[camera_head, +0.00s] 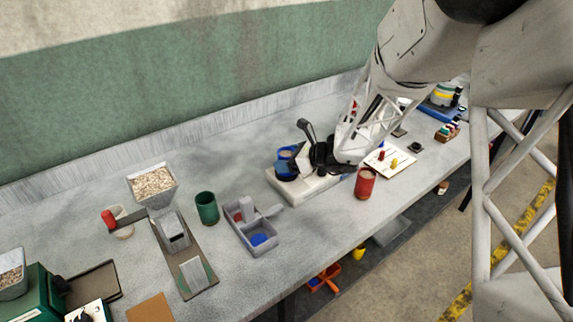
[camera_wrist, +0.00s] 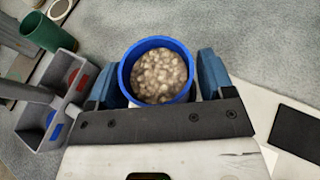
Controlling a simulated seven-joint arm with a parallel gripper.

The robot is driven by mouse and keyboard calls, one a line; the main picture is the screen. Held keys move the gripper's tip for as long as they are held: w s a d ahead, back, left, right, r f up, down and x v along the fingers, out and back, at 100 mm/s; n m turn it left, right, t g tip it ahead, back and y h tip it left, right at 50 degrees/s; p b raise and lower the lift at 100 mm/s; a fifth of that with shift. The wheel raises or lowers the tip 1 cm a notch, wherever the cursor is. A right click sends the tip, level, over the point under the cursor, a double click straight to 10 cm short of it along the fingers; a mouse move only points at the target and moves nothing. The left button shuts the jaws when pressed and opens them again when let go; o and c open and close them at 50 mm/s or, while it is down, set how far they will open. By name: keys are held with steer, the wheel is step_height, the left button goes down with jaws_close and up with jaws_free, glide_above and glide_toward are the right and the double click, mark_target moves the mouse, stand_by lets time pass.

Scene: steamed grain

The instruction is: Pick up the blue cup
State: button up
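The blue cup (camera_wrist: 125,78) is full of pale grain and sits upright between the two fingers of my gripper (camera_wrist: 160,82) in the wrist view. One blue finger is on each side of the cup, close to its wall. I cannot tell whether they press on it or stand just clear. In the head view the blue cup (camera_head: 287,153) is at the white device near the middle of the bench, partly hidden by my gripper (camera_head: 293,162). The cup's base is hidden.
A grey divided tray (camera_head: 262,245) and a green cup (camera_head: 207,208) stand to the left. A red cup (camera_head: 365,183) stands to the right, near the front edge. A white flat device (camera_head: 315,188) lies under my gripper. A white board with pegs (camera_head: 388,162) lies farther right.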

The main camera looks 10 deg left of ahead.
steer(key=c, duration=0.9)
steer(key=shift+o, duration=0.2)
steer(key=shift+r, duration=0.15)
steer(key=shift+r, duration=0.5)
steer(key=shift+s+d+r, duration=0.1)
steer(key=shift+s+r, duration=0.1)
steer(key=shift+r, duration=0.4)
steer(key=shift+s+d+r, duration=0.1)
steer(key=shift+s+r, duration=0.05)
steer(key=shift+r, duration=0.4)
steer(key=s+d, duration=0.3)
steer(key=s, duration=0.4)
steer(key=s+d+r, duration=0.1)
steer(key=s+d, duration=0.2)
steer(key=s, duration=0.4)
steer(key=shift+r, duration=0.2)
